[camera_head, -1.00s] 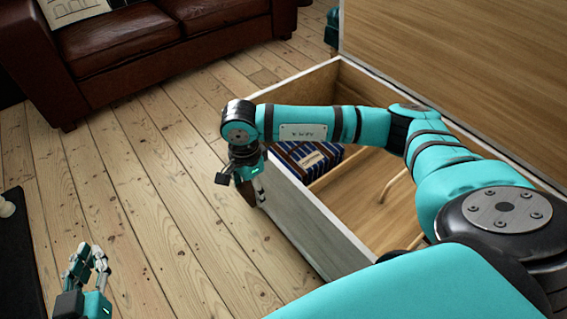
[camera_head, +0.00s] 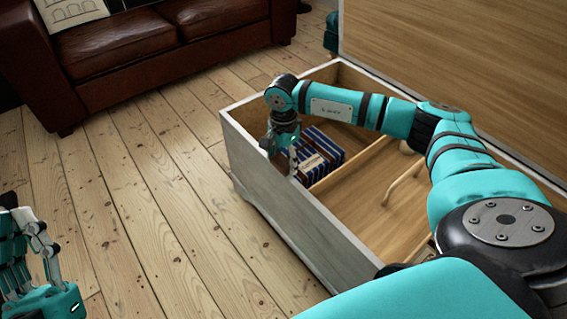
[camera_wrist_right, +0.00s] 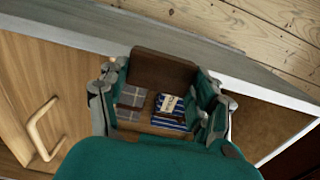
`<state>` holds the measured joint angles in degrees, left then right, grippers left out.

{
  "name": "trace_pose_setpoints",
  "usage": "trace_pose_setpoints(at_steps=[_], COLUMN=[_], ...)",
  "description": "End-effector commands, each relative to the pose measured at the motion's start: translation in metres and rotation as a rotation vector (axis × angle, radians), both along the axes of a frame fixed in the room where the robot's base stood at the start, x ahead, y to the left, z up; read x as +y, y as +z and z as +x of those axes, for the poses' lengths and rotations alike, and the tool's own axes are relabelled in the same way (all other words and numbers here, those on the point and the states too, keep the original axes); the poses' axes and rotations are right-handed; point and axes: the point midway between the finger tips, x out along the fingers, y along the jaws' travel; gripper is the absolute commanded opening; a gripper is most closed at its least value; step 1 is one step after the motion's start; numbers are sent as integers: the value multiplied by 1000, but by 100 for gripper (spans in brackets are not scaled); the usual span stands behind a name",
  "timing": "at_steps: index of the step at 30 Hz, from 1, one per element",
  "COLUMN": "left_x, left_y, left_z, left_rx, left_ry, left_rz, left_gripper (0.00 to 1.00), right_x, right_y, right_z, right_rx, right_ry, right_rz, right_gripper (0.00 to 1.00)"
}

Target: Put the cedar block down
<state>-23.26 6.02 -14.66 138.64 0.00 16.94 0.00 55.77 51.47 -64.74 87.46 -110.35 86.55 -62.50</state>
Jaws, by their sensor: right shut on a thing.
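My right gripper (camera_head: 284,163) is over the far left part of the open drawer (camera_head: 300,222), close inside its pale front wall. In the right wrist view its fingers (camera_wrist_right: 165,100) are shut on the cedar block (camera_wrist_right: 163,70), a plain brown block. The block is held above the drawer's contents; its exact height is hard to tell. In the head view the gripper and arm largely hide it. My left gripper (camera_head: 32,235) is at the lower left over the floor, empty, its fingers apart.
A blue striped box (camera_head: 324,146) lies in the drawer's far compartment, beside a grey checked item (camera_wrist_right: 132,95). A wooden divider (camera_head: 345,165) separates it from a nearer compartment with a curved wooden handle (camera_head: 403,183). A brown leather sofa (camera_head: 170,45) stands behind open floorboards.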

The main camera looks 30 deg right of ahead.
Motion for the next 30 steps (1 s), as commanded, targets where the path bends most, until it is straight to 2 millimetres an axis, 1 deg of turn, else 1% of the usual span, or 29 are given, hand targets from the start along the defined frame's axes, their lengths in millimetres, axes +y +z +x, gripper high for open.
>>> trace_pose_setpoints(at_steps=[1,3,19,20,24,25,30], left_x=[0,1,2,2,2,2,2], left_y=[3,8,15,16,16,16,16], left_z=[-5,-10,-18,-18,-18,-18,-18], left_rx=[-37,-76,-128,-133,-132,-132,-130], left_ry=[-3,-4,-7,-7,-7,-7,-8], left_rz=[-11,-22,-38,-40,-39,-39,-40], left_gripper=[0,0,0,0,0,0,0], right_x=[0,0,0,0,0,0,0], right_y=[-6,-10,-13,-13,-13,-13,-13], right_z=[0,0,0,0,0,0,0], right_rx=[0,0,0,0,0,0,0], right_ry=[0,0,0,0,0,0,0], right_rz=[1,0,-1,-1,-1,-1,-1], right_gripper=[43,43,43,67,86,88,88])
